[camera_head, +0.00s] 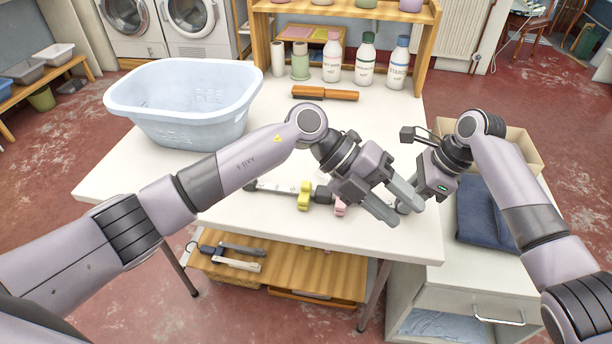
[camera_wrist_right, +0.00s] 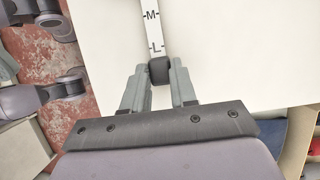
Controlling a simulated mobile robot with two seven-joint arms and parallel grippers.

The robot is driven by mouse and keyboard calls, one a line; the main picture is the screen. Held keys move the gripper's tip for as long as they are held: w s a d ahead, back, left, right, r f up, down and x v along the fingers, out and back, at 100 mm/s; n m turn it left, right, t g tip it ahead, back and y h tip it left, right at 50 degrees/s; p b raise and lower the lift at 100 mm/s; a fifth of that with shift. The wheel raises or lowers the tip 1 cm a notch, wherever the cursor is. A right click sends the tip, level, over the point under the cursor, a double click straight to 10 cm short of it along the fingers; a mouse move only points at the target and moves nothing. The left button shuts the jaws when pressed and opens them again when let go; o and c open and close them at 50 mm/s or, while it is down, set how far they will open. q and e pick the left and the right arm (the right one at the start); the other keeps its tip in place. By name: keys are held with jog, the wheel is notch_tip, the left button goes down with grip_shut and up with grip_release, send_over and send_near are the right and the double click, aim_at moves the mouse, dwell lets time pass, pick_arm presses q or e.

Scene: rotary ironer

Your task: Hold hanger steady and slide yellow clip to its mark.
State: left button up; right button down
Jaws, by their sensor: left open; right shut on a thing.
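The hanger (camera_head: 277,188) lies across the white table, a thin bar with a dark middle block, partly hidden by my left gripper. A yellow clip (camera_head: 304,196) sits on it left of that block, and a pink clip (camera_head: 340,206) sits to the right. My left gripper (camera_head: 404,214) is open above the table, right of the pink clip. My right gripper (camera_wrist_right: 160,76) is shut on the dark end of the hanger (camera_wrist_right: 159,72). In the right wrist view the hanger's white scale (camera_wrist_right: 152,30) shows the marks M and L. The clips are not in that view.
A pale blue basin (camera_head: 190,125) stands at the table's back left. A wooden-handled tool (camera_head: 325,93) and several bottles (camera_head: 366,62) are at the back. Dark blue folded cloth (camera_head: 490,215) lies on the cabinet at right. The middle of the table (camera_head: 270,135) is clear.

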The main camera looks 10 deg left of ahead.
pick_arm(q)
jog(key=w+a+t+y, duration=0.1)
jog(key=w+a+y, duration=0.4)
jog(key=a+y, duration=0.15)
jog(key=n+t+y, duration=0.2)
jog(key=y, duration=0.3)
send_near(306, 183)
notch_tip(306, 183, down, 8)
jog(key=shift+f, duration=0.15)
jog(key=shift+a, duration=0.1)
grip_shut()
